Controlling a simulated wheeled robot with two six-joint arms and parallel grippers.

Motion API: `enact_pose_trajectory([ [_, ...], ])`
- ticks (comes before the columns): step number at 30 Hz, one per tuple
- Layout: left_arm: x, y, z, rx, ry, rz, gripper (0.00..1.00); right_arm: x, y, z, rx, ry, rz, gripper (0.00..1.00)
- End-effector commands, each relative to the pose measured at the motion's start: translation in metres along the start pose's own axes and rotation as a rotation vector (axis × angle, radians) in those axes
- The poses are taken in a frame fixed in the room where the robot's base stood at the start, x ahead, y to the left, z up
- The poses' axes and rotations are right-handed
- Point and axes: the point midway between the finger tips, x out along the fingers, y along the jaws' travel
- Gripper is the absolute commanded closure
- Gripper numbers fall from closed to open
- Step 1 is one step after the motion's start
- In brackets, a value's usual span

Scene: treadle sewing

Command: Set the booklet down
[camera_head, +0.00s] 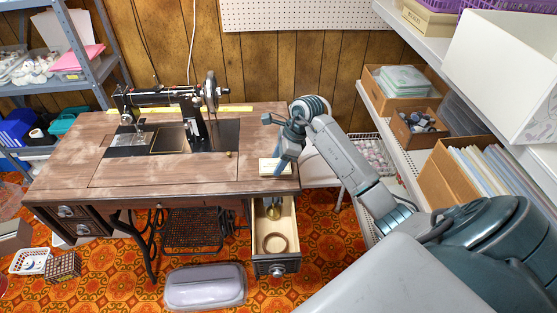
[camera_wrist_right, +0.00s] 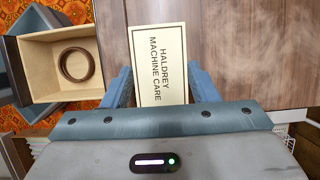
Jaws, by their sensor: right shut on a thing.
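The cream booklet (camera_head: 269,167), titled "HALDREY MACHINE CARE", is at the right front corner of the wooden sewing table (camera_head: 75,160). The right wrist view shows its printed cover (camera_wrist_right: 157,45) face up, with the tabletop (camera_wrist_right: 240,50) behind and to the right. My right gripper (camera_head: 281,163) is shut on the booklet; its blue fingers lie along both sides of the near end in the wrist view. I cannot tell whether the booklet touches the tabletop or hangs just above it. My left gripper is not in view.
The sewing machine (camera_head: 190,110) stands farther left. An open drawer (camera_head: 293,225) below the booklet holds a brown ring (camera_head: 275,243) and a brass item (camera_head: 273,211). A shelf with boxes (camera_head: 395,140) stands at right. The front middle of the tabletop is clear.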

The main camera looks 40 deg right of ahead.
Motion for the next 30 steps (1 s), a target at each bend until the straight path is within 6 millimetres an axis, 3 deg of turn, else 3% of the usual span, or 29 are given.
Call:
enact_pose_trajectory([
  [4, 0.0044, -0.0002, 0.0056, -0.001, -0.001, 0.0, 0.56, 0.0088, 0.0002, -0.0031, -0.001, -0.001, -0.001, 0.69],
  [20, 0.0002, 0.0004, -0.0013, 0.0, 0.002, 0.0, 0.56, 0.0121, 0.0002, -0.0046, -0.001, -0.001, -0.001, 0.69],
  [21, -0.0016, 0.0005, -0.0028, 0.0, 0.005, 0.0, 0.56, 0.0115, 0.0002, -0.0044, -0.001, -0.001, -0.001, 0.39],
  [23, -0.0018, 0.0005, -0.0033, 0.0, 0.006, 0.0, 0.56, 0.0114, 0.0002, -0.0044, -0.001, -0.001, -0.001, 0.27],
  [30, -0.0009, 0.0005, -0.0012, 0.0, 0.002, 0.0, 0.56, 0.0114, 0.0002, -0.0045, -0.001, 0.0, -0.001, 0.24],
])
